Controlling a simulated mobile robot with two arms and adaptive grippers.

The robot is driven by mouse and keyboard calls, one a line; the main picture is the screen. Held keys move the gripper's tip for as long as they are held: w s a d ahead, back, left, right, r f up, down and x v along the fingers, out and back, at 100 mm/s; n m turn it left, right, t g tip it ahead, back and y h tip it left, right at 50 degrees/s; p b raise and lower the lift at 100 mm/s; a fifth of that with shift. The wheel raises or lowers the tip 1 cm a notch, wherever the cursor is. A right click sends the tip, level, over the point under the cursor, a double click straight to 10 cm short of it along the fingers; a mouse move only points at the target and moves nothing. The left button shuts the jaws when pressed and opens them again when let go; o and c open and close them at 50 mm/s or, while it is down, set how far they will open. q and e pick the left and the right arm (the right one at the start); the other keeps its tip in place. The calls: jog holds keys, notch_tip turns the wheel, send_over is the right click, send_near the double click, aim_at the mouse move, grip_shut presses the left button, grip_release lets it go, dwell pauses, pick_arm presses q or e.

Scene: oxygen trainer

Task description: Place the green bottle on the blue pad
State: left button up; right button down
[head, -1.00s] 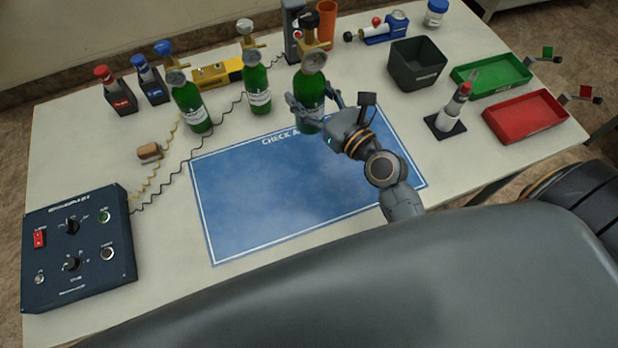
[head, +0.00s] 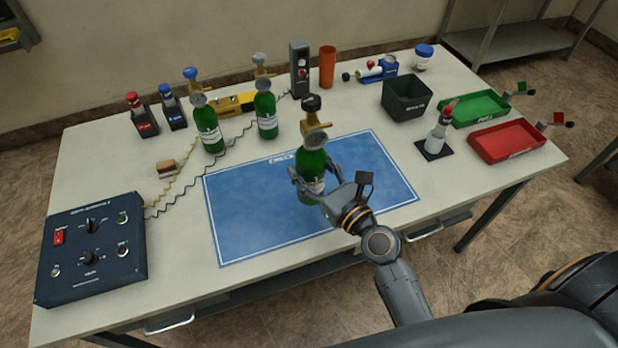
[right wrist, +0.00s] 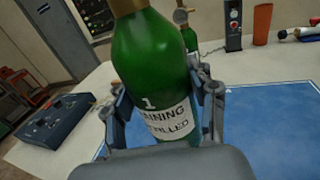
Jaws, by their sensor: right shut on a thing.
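A green bottle (head: 311,163) with a brass valve and dark knob is held upright in my right gripper (head: 318,187), over the blue pad (head: 251,214). In the right wrist view the same bottle (right wrist: 152,62) stands between both fingers, with a white label showing a "1". I cannot tell whether its base touches the pad. Two other green bottles, one at left (head: 209,130) and one nearer the middle (head: 266,115), stand behind the pad. My left gripper is not in view.
A dark control box (head: 93,262) is at the left front. A black bin (head: 407,99), a green tray (head: 474,108), a red tray (head: 507,141) and a small stand (head: 434,150) are at the right. The pad's left half is clear.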

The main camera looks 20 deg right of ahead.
jog(key=w+d+f+b, duration=0.1)
jog(key=w+f+b, duration=0.5)
jog(key=f+b, duration=0.3)
jog(key=shift+w+d+f+b, duration=0.3)
jog(key=shift+d+b, duration=0.1)
jog(key=shift+b, duration=0.6)
jog(key=shift+r, duration=0.1)
jog(key=shift+c, duration=2.1)
grip_release()
jog(key=shift+f, duration=0.3)
jog(key=shift+s, duration=0.1)
jog(key=shift+r, duration=0.1)
